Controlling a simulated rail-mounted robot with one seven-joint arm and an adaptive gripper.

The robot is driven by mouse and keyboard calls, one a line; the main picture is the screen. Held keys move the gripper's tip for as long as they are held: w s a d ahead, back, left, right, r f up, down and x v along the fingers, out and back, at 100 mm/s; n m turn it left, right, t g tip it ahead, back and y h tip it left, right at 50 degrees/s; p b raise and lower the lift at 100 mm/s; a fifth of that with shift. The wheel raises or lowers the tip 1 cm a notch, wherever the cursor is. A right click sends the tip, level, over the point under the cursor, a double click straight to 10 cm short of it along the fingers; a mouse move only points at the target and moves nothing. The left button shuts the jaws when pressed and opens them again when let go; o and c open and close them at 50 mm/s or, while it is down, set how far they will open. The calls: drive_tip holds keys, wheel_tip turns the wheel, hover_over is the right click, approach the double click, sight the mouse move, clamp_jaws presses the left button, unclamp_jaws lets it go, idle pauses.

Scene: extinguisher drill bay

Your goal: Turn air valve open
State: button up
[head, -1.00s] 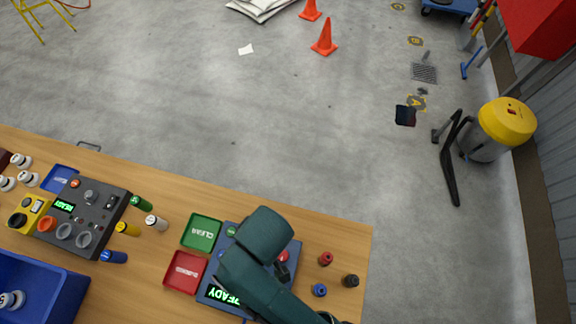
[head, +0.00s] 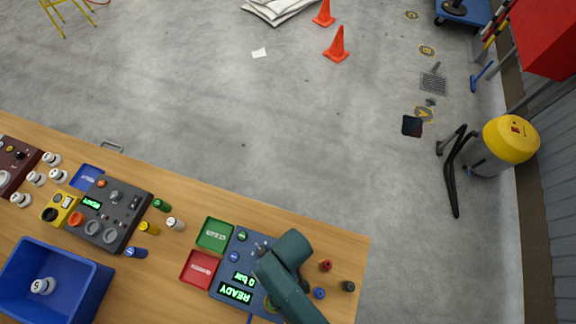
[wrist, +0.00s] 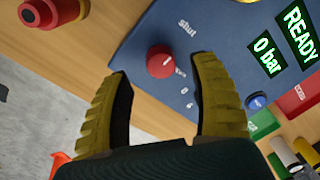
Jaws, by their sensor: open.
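The red valve knob (wrist: 160,62) sits on the blue panel (wrist: 215,32). The word "Shut" is printed beside it, with further small marks below. In the wrist view, my gripper (wrist: 164,72) is open, its yellow fingers on either side of the knob, which shows between and just past the fingertips. I cannot tell whether a finger touches it. The panel's displays (wrist: 270,50) read "READY" and "0 bar". In the head view, the panel (head: 243,262) is partly covered by my arm, which hides the knob and gripper.
A red tray (head: 198,268) and a green tray (head: 214,235) lie left of the panel. Red, blue and black cylinders stand right of it, the red one (head: 325,265) close to my arm. A grey console (head: 112,212) and blue bin (head: 60,285) are farther left.

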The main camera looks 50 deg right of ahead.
wheel_tip(320, 180, down, 4)
drive_tip(key=shift+w+a, duration=0.1)
clamp_jaws()
idle(0.4)
